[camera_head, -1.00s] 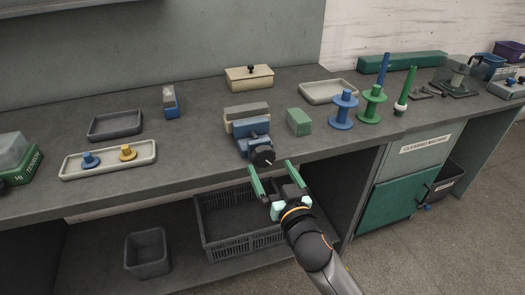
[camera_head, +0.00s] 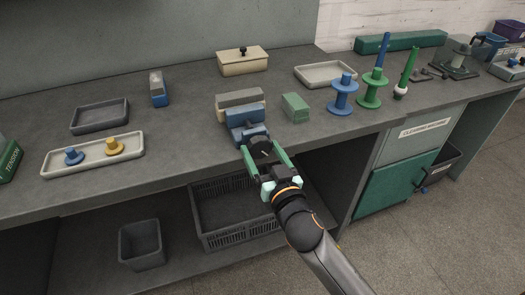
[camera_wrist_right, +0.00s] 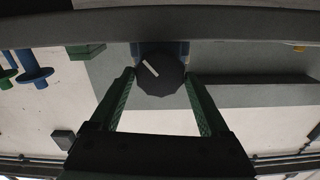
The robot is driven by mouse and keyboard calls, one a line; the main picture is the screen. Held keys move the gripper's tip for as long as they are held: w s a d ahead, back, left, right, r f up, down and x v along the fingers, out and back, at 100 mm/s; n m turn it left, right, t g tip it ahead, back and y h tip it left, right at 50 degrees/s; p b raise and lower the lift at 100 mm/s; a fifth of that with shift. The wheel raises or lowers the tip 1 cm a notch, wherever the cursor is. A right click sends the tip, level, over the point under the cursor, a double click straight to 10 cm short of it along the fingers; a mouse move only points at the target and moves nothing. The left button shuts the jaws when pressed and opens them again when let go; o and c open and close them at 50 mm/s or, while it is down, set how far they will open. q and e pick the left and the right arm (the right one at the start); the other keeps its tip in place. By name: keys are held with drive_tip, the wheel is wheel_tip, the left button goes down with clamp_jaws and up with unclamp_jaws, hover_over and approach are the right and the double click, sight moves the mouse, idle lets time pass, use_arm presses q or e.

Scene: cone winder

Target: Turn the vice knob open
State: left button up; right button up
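The blue vice (camera_head: 245,118) sits at the front edge of the bench, with a grey-and-beige block behind it. Its round black knob (camera_head: 261,148) faces me and carries a pale line mark. In the right wrist view the knob (camera_wrist_right: 160,76) shows between the fingertips, its mark tilted to the upper left. My right gripper (camera_head: 263,152) is open, with one green finger on each side of the knob. In the right wrist view its fingers (camera_wrist_right: 160,84) appear apart from the knob, with small gaps. My left gripper is not in view.
A green block (camera_head: 295,107) stands right of the vice, with blue (camera_head: 342,98) and green (camera_head: 370,92) spools further right. A pale tray (camera_head: 60,162) with two small pegs lies at left. A crate (camera_head: 225,232) stands below the bench.

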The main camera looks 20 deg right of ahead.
drive_tip(key=c, duration=0.9)
drive_tip(key=shift+c, duration=0.2)
